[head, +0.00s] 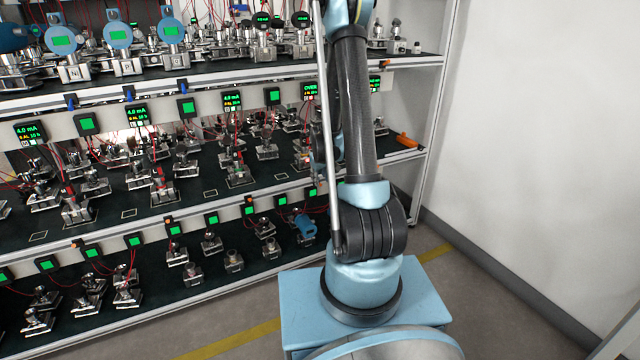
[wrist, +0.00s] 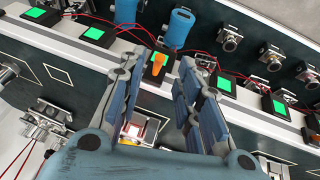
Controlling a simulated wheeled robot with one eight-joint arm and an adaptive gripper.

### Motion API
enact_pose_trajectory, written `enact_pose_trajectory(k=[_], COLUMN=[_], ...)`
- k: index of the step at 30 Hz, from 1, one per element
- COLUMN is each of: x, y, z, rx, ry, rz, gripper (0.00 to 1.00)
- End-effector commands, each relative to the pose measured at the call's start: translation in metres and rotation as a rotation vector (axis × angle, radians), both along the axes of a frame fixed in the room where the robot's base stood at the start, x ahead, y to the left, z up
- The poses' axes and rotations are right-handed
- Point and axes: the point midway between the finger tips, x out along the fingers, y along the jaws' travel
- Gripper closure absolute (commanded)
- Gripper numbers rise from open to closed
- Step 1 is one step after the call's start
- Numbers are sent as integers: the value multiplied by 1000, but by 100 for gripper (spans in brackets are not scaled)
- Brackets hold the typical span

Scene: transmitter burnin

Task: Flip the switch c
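An orange switch lever (wrist: 158,62) stands on a small black base on the light rail in the wrist view. No letter is readable on it, so I cannot tell whether it is switch c. My gripper (wrist: 160,82) is open, with its two fingers spread on either side of the lever in the picture. No contact with the lever is visible. In the head view, small orange switches (head: 166,220) sit on the lower shelf rail and blue switches (head: 72,101) on the upper rail. My gripper is hidden behind my arm there.
Green-lit black boxes (wrist: 97,33) flank the lever on the rail. Blue cylindrical devices (wrist: 181,27) and red wires are close behind. The shelf rack (head: 425,150) holds many metal fittings. A white wall (head: 540,130) stands at the right; floor is clear between.

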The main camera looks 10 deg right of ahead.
Motion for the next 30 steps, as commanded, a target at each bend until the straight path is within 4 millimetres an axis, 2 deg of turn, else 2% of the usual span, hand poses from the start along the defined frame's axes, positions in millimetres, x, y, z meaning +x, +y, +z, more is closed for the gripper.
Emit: enact_pose_trajectory(k=[15, 21, 30], x=[-24, -29, -30], y=[3, 3, 4], z=[51, 61, 64], rx=[0, 0, 0], ry=[1, 1, 1], rz=[1, 1, 1], gripper=[68, 68, 68])
